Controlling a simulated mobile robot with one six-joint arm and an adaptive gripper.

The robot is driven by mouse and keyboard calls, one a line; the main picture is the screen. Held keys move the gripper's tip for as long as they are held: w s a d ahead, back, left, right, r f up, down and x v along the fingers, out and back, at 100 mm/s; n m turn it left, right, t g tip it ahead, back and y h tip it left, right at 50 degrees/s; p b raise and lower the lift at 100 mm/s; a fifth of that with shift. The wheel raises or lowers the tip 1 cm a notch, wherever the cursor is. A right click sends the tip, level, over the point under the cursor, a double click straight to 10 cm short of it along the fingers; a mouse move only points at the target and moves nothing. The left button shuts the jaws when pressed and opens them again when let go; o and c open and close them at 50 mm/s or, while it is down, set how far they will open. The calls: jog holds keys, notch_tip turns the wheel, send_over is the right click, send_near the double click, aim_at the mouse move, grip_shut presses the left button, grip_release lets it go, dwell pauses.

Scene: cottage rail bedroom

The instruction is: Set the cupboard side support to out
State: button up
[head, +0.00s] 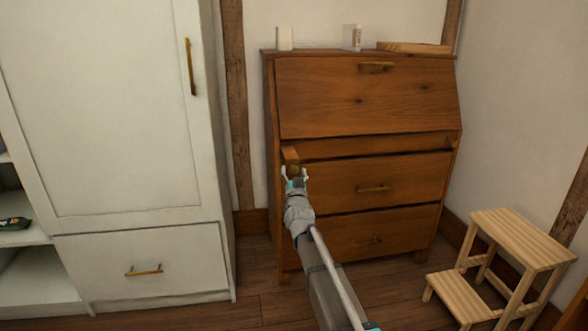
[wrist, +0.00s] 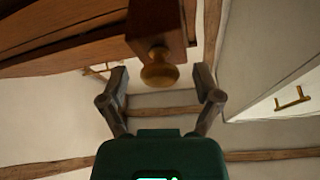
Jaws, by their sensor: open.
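The wooden bureau (head: 365,98) has a slanted front that is shut. The cupboard side support (head: 290,154) is the wooden bar at the bureau's left, nearest the white cupboard. It sticks out from the front below the slanted panel. Its brass knob (wrist: 160,72) shows clearly in the wrist view, at the end of the wooden bar (wrist: 156,22). My gripper (head: 297,176) is at this knob, and it is open. In the wrist view my gripper (wrist: 161,82) has a finger on each side of the knob, with gaps on both sides.
The other support's knob (head: 452,142) is at the bureau's right. A white cupboard (head: 115,110) stands to the left, and a wooden step stool (head: 515,238) to the right. Small items and a wooden tray (head: 415,47) are on the bureau top.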

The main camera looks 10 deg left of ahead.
jog(key=shift+w+r, duration=0.1)
jog(key=shift+w, duration=0.1)
jog(key=shift+c, duration=0.2)
jog(key=shift+s, duration=0.1)
grip_shut()
